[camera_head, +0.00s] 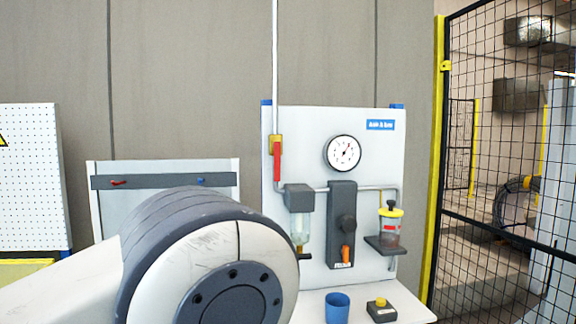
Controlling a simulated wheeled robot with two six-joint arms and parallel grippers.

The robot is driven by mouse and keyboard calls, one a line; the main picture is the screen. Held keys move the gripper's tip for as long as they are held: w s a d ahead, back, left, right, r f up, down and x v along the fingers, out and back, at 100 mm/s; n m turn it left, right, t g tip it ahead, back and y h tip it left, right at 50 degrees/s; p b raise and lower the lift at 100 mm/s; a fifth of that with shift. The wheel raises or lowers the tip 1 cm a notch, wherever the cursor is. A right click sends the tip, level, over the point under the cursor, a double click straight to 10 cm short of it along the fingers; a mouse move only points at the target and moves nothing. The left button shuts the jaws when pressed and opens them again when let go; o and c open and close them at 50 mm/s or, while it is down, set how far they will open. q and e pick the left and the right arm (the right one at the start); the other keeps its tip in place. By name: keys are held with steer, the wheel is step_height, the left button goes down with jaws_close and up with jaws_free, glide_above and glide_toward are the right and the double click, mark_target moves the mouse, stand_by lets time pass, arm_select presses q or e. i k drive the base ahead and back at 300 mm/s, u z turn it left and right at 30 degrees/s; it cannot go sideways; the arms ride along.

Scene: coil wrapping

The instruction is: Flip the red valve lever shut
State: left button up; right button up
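The red valve lever (277,162) is on the brass valve (275,139) at the upper left of the white panel (310,130). The lever hangs straight down, in line with the white pipe (275,60) that comes from above. A large arm joint of mine fills the lower left of the view, in front of the panel's lower left edge. It does not cover the lever. Neither of my grippers shows in this view.
The panel also carries a round gauge (343,152), a filter bowl (300,226), a dark block with an orange knob (345,253) and a yellow-capped jar (390,225). A blue cup (337,307) and a yellow-topped box (381,309) stand below. A mesh fence (500,230) is at right.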

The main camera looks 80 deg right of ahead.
mark_target(276, 145)
steer(key=z, duration=2.4)
steer(key=k, duration=0.5)
steer(key=u, duration=0.45)
steer(key=i, duration=0.7)
steer(key=z, duration=1.1)
